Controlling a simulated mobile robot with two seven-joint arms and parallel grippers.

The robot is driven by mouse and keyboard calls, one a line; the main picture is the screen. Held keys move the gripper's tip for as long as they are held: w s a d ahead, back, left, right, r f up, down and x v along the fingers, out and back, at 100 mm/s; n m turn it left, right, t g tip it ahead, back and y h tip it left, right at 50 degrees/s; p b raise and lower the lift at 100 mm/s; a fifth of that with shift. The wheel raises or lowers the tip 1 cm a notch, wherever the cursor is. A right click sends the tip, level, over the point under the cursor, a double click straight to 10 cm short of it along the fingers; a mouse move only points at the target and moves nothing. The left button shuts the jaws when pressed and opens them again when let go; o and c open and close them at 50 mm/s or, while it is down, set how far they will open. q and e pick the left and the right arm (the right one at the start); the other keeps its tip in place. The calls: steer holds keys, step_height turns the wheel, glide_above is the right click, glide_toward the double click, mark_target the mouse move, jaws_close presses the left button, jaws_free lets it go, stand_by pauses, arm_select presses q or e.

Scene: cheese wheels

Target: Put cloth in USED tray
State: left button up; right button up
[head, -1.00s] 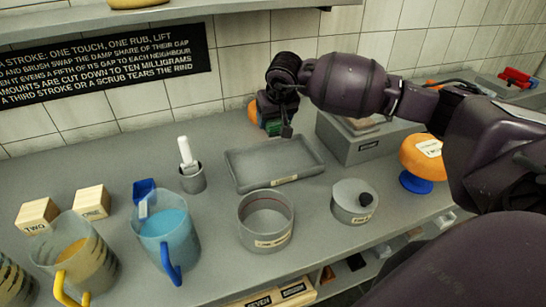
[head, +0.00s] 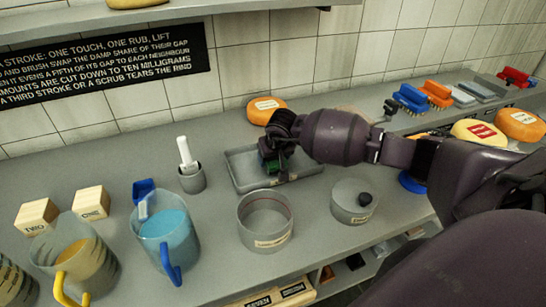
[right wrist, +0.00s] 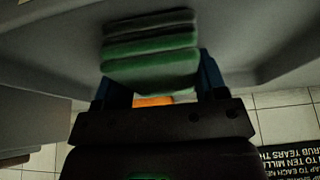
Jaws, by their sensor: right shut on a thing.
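The tray's front label is too small and too covered to read. The gripper is shut on the cloth (right wrist: 150,68), a folded green and grey pad between both fingers in the right wrist view. In the head view the cloth is a small dark green patch, mostly hidden by the gripper. I cannot tell whether the cloth touches the tray floor. My left gripper is not in view.
An orange cheese wheel (head: 265,109) stands behind. A blue-filled jug (head: 165,235) is front left.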

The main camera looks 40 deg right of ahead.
steer(key=o, duration=0.4)
steer(key=shift+f, duration=0.2)
steer(key=o, duration=0.5)
steer(key=shift+c, duration=0.2)
steer(key=shift+r, duration=0.1)
steer(key=shift+r, duration=0.45)
steer(key=v, duration=1.1)
steer(key=shift+s, duration=0.2)
steer(key=shift+a, duration=0.1)
